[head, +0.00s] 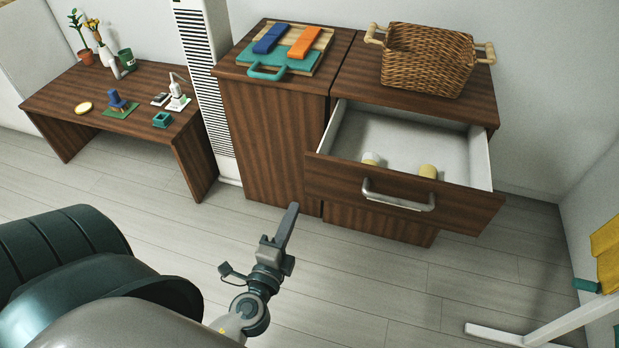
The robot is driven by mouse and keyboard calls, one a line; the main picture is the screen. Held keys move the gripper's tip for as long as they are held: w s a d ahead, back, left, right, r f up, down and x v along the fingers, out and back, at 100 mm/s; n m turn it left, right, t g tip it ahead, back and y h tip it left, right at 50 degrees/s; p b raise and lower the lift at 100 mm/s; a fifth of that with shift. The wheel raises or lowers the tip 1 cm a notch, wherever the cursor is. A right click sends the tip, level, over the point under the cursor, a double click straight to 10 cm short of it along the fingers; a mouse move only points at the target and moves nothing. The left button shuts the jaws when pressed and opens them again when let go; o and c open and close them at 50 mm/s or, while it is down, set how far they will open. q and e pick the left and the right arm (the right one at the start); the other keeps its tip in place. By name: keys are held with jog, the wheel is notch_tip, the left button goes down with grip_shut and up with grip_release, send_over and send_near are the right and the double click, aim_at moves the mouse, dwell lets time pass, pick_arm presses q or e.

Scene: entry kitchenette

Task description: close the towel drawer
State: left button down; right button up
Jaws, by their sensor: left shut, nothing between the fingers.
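The towel drawer (330,173) is pulled open from a dark wood cabinet on the right side of the head view. Its front has a silver bar handle (398,203). Inside its white box lie two small pale and yellow items (428,171), partly hidden by the drawer front. My left gripper (290,212) is shut and empty, with its fingers pointing up. In the picture it is left of and below the drawer front, apart from it and from the handle. My right gripper is not in view.
A wicker basket (428,62) stands on the cabinet top above the drawer. A board with blue and orange items (307,70) lies on the adjoining cabinet. A low table (70,100) with small objects is at left. A white stand (560,325) is at lower right. The floor before the drawer is clear.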

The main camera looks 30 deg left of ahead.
pick_arm(q)
jog(key=shift+w, duration=0.1)
jog(key=p, duration=0.4)
send_near(313, 163)
jog(key=x, duration=0.5)
jog(key=shift+w, duration=0.1)
jog(key=shift+w+a, duration=0.15)
jog(key=shift+w, duration=0.45)
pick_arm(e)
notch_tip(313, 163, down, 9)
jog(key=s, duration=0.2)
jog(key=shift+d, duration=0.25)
